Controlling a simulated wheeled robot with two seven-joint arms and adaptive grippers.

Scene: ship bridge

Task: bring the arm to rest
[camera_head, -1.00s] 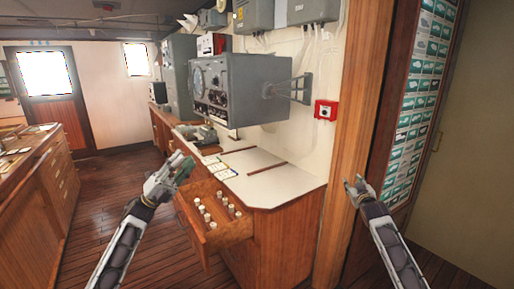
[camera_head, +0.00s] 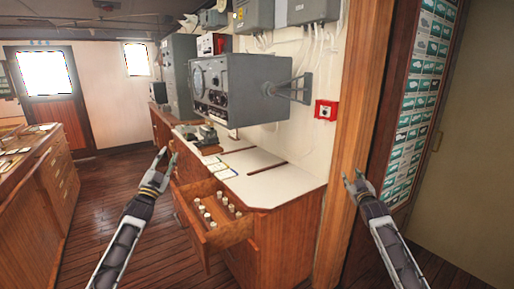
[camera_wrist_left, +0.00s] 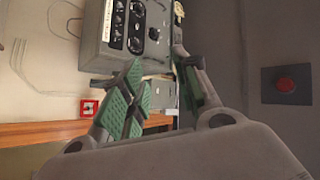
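My left gripper (camera_head: 166,156) is raised in front of the wooden cabinet, to the left of its open drawer in the head view. Its two fingers stand apart with nothing between them. The left wrist view shows the same gripper (camera_wrist_left: 157,62) with green ridged pads and an open gap. My right gripper (camera_head: 354,174) is at the right, in front of the wooden post. Its fingertips look apart and it holds nothing that I can see.
An open drawer (camera_head: 233,235) with several small white-topped items juts out beside my left gripper. The white countertop (camera_head: 268,186) and a grey radio unit (camera_head: 250,90) are behind it. A red wall box (camera_head: 326,110) is near the post. Wooden floor (camera_head: 110,185) is clear at left.

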